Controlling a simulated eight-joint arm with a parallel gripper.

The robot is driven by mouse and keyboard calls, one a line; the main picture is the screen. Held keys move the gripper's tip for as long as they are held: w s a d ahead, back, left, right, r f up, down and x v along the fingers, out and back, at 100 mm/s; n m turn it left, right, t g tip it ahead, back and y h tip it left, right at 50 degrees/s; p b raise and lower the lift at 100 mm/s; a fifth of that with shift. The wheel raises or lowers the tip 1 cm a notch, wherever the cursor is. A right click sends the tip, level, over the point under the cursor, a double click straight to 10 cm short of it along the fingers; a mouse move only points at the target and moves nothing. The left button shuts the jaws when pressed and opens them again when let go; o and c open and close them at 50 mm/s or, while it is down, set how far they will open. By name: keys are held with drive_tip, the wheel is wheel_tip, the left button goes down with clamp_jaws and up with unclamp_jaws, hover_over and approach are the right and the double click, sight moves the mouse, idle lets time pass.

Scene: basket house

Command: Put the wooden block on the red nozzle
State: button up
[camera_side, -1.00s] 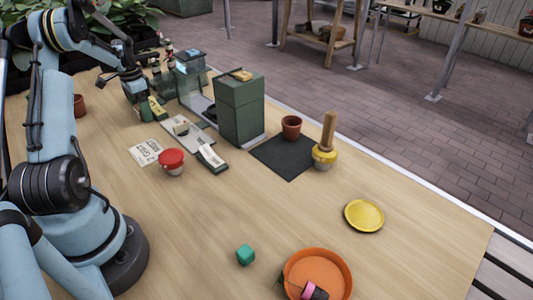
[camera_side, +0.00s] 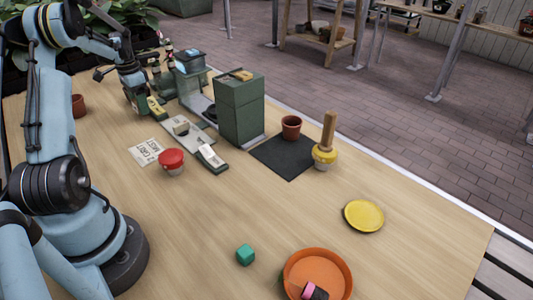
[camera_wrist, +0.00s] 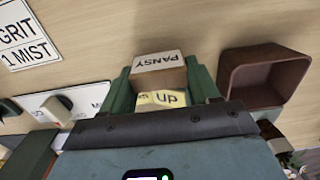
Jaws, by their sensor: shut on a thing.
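The wooden block, with a PANSY label and a yellow UP label, shows in the wrist view (camera_wrist: 158,62). It sits between the green fingers of my gripper (camera_wrist: 160,85), which is shut on it. In the side view my gripper (camera_side: 153,102) is at the back left, left of the green box. A jar with a red top (camera_side: 171,158) stands nearer the camera on the table. A small red-tipped thing (camera_side: 168,46) also shows far behind my gripper. I cannot tell which is the red nozzle. My gripper is apart from the red-topped jar.
A tall green box (camera_side: 240,112) stands right of my gripper. A yellow-topped jar (camera_side: 324,160) holds an upright wooden stick. A brown square pot (camera_wrist: 238,85) is beside my gripper.

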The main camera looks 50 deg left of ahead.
drive_tip(key=r, duration=0.1)
drive_tip(key=d+r, duration=0.1)
drive_tip(key=shift+w+r, duration=0.35)
drive_tip(key=w+d+r, duration=0.3)
drive_tip(key=d+r, duration=0.2)
drive_tip(key=d, duration=0.5)
drive_tip(key=w+d+r, duration=0.3)
drive_tip(key=d+r, duration=0.3)
drive_tip(key=d, duration=0.5)
drive_tip(key=s+d+r, duration=0.1)
drive_tip(key=s+d, duration=0.4)
drive_tip(key=d, duration=0.5)
drive_tip(key=s+d, duration=0.6)
drive_tip(key=d, duration=0.3)
hover_over(172, 152)
wheel_tip(172, 152, down, 6)
drive_tip(key=shift+f, duration=2.25)
drive_tip(key=shift+f, duration=0.1)
